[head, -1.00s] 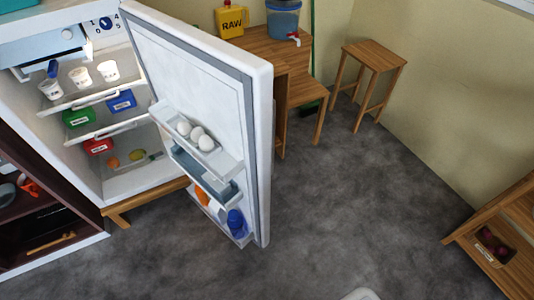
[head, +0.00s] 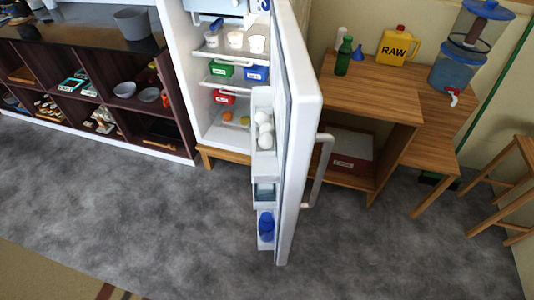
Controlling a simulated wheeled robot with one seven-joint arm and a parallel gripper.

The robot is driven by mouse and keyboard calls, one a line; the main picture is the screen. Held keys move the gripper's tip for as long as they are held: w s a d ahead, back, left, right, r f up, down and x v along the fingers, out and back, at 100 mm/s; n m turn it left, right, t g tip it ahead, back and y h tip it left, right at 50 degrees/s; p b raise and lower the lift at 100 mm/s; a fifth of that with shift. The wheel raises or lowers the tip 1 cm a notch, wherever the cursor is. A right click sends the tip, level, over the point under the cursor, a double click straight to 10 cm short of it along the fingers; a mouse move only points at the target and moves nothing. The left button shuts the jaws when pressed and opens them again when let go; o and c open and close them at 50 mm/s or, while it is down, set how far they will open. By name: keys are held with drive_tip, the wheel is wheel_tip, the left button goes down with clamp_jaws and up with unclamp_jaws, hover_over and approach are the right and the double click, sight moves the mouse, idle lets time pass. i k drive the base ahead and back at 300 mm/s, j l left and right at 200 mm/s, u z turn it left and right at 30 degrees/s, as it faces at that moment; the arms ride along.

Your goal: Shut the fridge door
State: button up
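The white fridge (head: 176,40) stands at the upper middle in the head view, its inside showing shelves with white cups, green, blue and red boxes and fruit. Its door (head: 304,120) stands wide open toward me, seen nearly edge-on. A pale bar handle (head: 318,170) is on the door's outer face, on the right side. The door's inner racks hold eggs (head: 265,130) and a blue item (head: 266,226). My gripper is not in view.
A wooden cabinet (head: 372,88) with a green bottle (head: 344,56) and yellow RAW jug (head: 396,45) stands right of the door. Dark shelves (head: 150,98) stand left of the fridge. A stool (head: 508,165) is at the right. Grey floor (head: 380,255) in front is clear.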

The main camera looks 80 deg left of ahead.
sight(294, 92)
drive_tip(key=i+u, duration=0.2)
drive_tip(key=u, duration=0.3)
drive_tip(key=i+u, duration=0.25)
drive_tip(key=u, duration=0.25)
drive_tip(key=i+l+u, duration=0.1)
drive_tip(key=u, duration=0.35)
drive_tip(key=i+l+u, duration=0.2)
drive_tip(key=u, duration=0.3)
drive_tip(key=i+l+u, duration=0.2)
drive_tip(key=u, duration=0.25)
drive_tip(key=i+l+u, duration=0.25)
drive_tip(key=u, duration=0.25)
drive_tip(key=i+l+u, duration=0.2)
drive_tip(key=l+u, duration=0.25)
drive_tip(key=i+l+u, duration=0.1)
drive_tip(key=l+u, duration=0.2)
drive_tip(key=u, duration=0.15)
drive_tip(key=l+u, duration=0.4)
drive_tip(key=l, duration=0.35)
drive_tip(key=k+l+z, duration=0.1)
drive_tip(key=k, duration=0.35)
drive_tip(key=l, duration=0.1)
